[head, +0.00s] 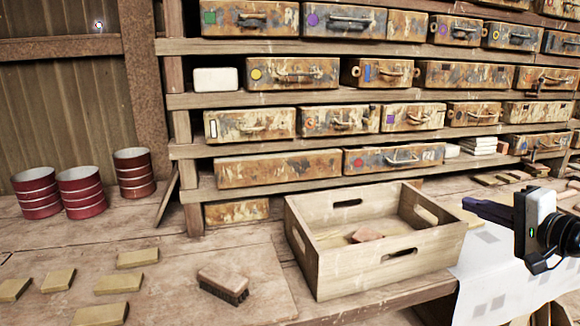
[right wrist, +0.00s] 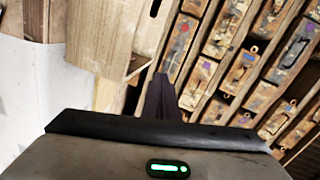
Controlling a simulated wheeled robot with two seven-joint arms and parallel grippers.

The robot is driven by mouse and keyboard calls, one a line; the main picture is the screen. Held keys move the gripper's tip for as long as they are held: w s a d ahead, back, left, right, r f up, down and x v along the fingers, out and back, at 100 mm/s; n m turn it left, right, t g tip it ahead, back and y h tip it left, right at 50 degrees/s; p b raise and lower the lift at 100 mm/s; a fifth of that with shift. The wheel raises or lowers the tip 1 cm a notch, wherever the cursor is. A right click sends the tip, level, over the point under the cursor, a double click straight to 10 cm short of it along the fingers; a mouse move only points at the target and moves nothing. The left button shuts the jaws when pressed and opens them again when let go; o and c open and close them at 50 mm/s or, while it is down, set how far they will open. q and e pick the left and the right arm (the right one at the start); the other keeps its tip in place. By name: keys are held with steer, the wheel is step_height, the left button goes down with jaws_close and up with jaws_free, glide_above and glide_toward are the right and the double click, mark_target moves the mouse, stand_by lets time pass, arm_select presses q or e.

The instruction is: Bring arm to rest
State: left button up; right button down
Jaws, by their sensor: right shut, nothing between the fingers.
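My right gripper (head: 488,211) is at the right side of the head view, above the right end of the wooden crate and the white cloth. Its dark fingers point left and are shut with nothing between them. The closed fingers also show in the right wrist view (right wrist: 160,98), pointing toward the crate and the drawer shelf. My left gripper is in neither view.
The wooden crate (head: 365,278) holds a small reddish block (head: 367,234). A brush (head: 223,284) and several yellowish tiles (head: 138,258) lie on the bench at left. Red cans (head: 82,192) stand behind them. A white cloth (head: 500,285) hangs over the right edge. Drawer shelves (head: 280,168) fill the back.

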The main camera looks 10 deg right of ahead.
steer(key=s+a+f+n+g, duration=0.25)
steer(key=s+a+f, duration=0.2)
steer(key=f, duration=0.35)
steer(key=s+a+f+n+g, duration=0.25)
steer(key=s+a+f, duration=0.2)
steer(key=f, duration=0.35)
steer(key=s+a+f+n+g, duration=0.1)
steer(key=s+a+f+n, duration=0.2)
steer(key=a+f, duration=0.35)
steer(key=s+a+f+n+g+h, duration=0.1)
steer(key=s+a+f+n+g, duration=0.15)
steer(key=s, duration=0.55)
steer(key=s+a+f+n+g+h, duration=0.1)
steer(key=s+a+f+n+g, duration=0.2)
steer(key=s, duration=0.6)
steer(key=s+a+f+n+g+h, duration=0.15)
steer(key=s+f, duration=0.25)
steer(key=s, duration=0.4)
steer(key=w+a+f+t+y, duration=0.1)
steer(key=w+a+f+t, duration=0.1)
steer(key=f, duration=0.4)
steer(key=w+a+f+t+y, duration=0.1)
steer(key=w+a+f+t, duration=0.1)
steer(key=a+f+t, duration=0.2)
steer(key=shift+w+f+n+y, duration=0.3)
steer(key=shift+f+y, duration=0.05)
steer(key=shift+f, duration=0.5)
steer(key=shift+a, duration=0.1)
